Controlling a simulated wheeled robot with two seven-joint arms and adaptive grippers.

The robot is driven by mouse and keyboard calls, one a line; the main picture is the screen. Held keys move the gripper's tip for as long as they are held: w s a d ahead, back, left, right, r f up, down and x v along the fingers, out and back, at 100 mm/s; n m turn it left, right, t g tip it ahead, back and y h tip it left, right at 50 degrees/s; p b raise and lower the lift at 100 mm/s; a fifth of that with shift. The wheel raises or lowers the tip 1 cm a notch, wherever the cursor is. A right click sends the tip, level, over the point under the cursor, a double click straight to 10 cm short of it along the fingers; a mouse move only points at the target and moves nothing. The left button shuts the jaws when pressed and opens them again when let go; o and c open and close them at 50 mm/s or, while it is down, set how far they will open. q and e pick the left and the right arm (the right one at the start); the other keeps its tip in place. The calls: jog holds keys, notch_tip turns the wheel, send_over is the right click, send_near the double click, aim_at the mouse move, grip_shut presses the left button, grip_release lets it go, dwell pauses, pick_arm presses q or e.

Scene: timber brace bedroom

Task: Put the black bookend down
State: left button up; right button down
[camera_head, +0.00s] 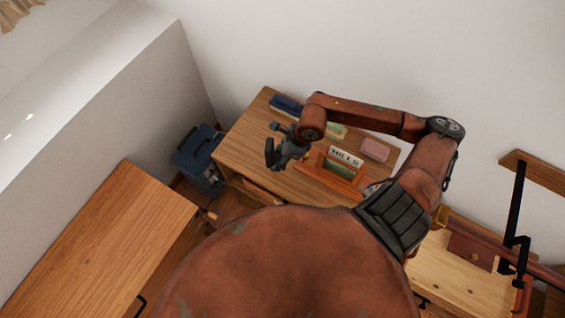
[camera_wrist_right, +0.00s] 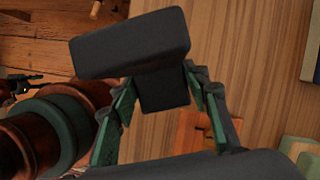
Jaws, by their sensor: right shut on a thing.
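The black bookend (camera_wrist_right: 130,42) is a dark block with a narrower stem in the right wrist view. My right gripper (camera_wrist_right: 161,82) is shut on the stem, with a green-lined finger on each side. In the head view my right gripper (camera_head: 282,149) is over the left part of a wooden desk (camera_head: 240,153), and the bookend (camera_head: 270,154) hangs at its tip. The bookend appears above the desk top, but the exact gap cannot be told. My left gripper is not in view.
An orange wooden holder (camera_head: 335,181) with a lettered sign (camera_head: 346,156) stands right of the gripper. A pink box (camera_head: 375,149) and a dark blue item (camera_head: 287,104) lie farther back. The desk's left part looks bare. A blue bin (camera_head: 198,158) stands beside it.

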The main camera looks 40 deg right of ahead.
aim_at(278, 153)
jog(key=shift+w+d+f, duration=0.15)
jog(key=shift+w+f, duration=0.5)
jog(key=shift+w+d+f, duration=0.15)
jog(key=shift+w+f, duration=0.45)
jog(key=shift+w+d+f+b, duration=0.1)
jog(key=shift+f+b, duration=0.1)
jog(key=shift+f, duration=0.7)
jog(key=shift+w+f+b, duration=0.1)
jog(key=shift+f+b, duration=0.05)
jog(key=shift+f, duration=0.75)
jog(key=shift+f, duration=0.1)
jog(key=c, duration=1.1)
grip_release()
jog(key=shift+s+f, duration=0.1)
jog(key=p+v, duration=0.1)
jog(key=v, duration=1.1)
